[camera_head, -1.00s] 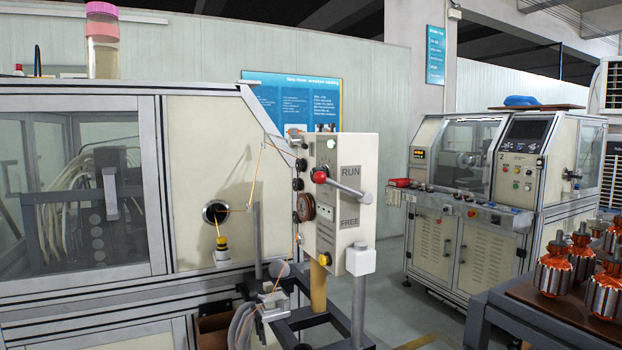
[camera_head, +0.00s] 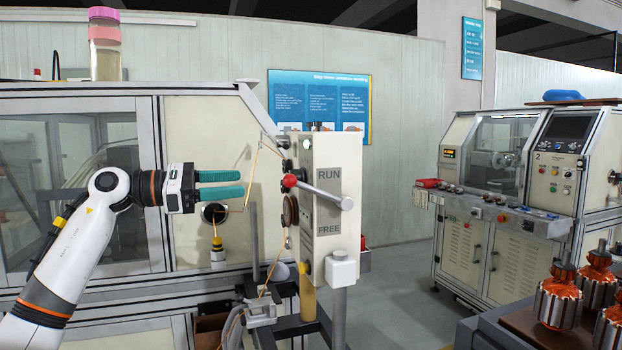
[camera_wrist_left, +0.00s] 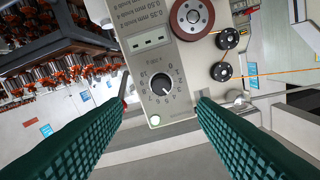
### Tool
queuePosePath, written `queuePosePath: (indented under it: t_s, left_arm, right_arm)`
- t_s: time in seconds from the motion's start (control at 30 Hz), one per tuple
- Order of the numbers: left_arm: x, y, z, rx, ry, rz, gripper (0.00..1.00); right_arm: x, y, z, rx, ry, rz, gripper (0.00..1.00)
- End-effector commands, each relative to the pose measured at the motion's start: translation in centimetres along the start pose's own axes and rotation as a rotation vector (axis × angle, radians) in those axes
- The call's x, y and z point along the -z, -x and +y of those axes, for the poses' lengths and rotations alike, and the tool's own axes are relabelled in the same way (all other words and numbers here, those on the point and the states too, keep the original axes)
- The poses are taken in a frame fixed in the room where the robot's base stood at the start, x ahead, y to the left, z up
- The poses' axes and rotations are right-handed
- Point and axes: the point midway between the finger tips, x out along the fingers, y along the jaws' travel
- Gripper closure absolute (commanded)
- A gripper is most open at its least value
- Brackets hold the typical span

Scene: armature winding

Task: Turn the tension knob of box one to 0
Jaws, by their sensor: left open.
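The tension box (camera_head: 322,215) stands in the head view with RUN and FREE labels and a red-tipped lever (camera_head: 318,190). In the left wrist view its panel (camera_wrist_left: 140,70) carries a black round tension knob (camera_wrist_left: 160,86) with a ring of numbers. The knob's white mark slants toward the lower right; the exact number is too small to read. My left gripper (camera_head: 243,184) is open and points at the box from the left. Its green fingers (camera_wrist_left: 162,103) flank the knob in the wrist view, apart from it. The knob is hidden in the head view. My right gripper is not in view.
A brown wire spool (camera_wrist_left: 191,17) and black pulleys (camera_wrist_left: 223,71) sit beside the knob, with copper wire (camera_wrist_left: 275,73) running from them. A winding machine (camera_head: 212,115) stands behind my left arm. Another machine (camera_head: 480,235) and copper armatures (camera_head: 560,297) are at the right.

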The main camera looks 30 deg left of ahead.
Motion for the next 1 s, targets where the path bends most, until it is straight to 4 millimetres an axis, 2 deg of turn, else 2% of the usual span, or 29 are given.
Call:
queuePosePath:
  t_s: [0.17,0.4,0.6,0.8,1.0]
  left_arm:
    - [0.7,-1.6,0.0,-0.002,-0.022,-0.008,0.47]
    - [0.8,-6.5,0.1,-0.003,-0.017,-0.005,0.47]
    - [0.6,-9.9,0.0,-0.001,-0.015,-0.006,0.47]
    - [0.3,-11.5,0.1,0.0,-0.016,-0.006,0.47]
    - [0.2,-11.7,0.1,0.0,-0.016,-0.006,0.47]
  right_arm:
    - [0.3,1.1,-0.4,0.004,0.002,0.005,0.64]
    - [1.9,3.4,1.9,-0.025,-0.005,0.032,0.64]
    - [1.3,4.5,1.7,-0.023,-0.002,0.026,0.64]
    - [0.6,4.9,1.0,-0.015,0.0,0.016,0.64]
    - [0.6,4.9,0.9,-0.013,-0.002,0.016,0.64]
